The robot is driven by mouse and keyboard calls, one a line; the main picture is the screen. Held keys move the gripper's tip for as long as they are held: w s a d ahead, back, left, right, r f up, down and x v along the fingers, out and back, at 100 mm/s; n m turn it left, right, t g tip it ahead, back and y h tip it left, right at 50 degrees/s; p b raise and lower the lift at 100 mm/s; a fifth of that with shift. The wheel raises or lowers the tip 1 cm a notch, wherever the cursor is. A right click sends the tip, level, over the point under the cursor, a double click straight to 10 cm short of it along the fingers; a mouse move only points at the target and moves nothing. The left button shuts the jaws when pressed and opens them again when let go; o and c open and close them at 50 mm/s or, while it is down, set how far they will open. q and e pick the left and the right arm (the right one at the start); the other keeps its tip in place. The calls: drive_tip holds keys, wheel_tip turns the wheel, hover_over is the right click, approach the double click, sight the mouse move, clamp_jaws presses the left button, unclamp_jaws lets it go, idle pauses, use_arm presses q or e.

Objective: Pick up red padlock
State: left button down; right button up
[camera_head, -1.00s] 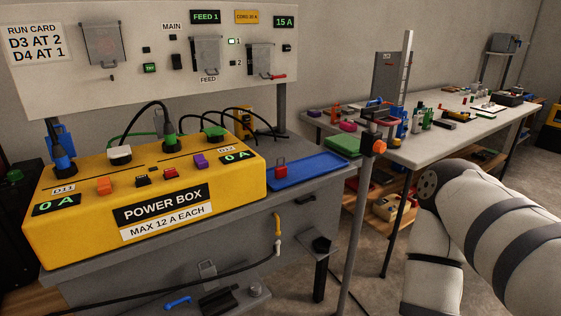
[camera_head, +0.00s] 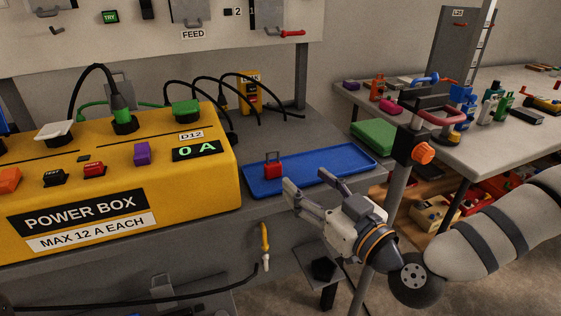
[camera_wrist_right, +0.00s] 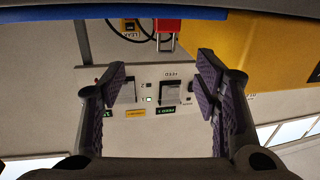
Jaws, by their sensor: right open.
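The red padlock (camera_head: 272,170) stands upright at the left end of the blue tray (camera_head: 340,166) on the grey bench, its shackle up. My right gripper (camera_head: 306,181) is open and empty, in front of the tray and to the right of the padlock, with its fingers pointing toward the tray and apart from the padlock. In the right wrist view, which is upside down, the padlock (camera_wrist_right: 167,25) shows at the top, beyond the gap between the open fingers (camera_wrist_right: 162,72). My left gripper is not in view.
The yellow power box (camera_head: 120,190) stands left of the tray. A grey post with an orange knob (camera_head: 424,152) rises right of my right gripper. Black cables lie behind the tray. A second table (camera_head: 450,145) with several small items is at right.

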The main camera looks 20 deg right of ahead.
sight(273, 164)
drive_tip(key=x, duration=0.7)
drive_tip(key=a+b+x, duration=0.1)
drive_tip(key=x, duration=0.3)
drive_tip(key=shift+w+a, duration=0.1)
drive_tip(key=shift+w, duration=0.1)
clamp_jaws()
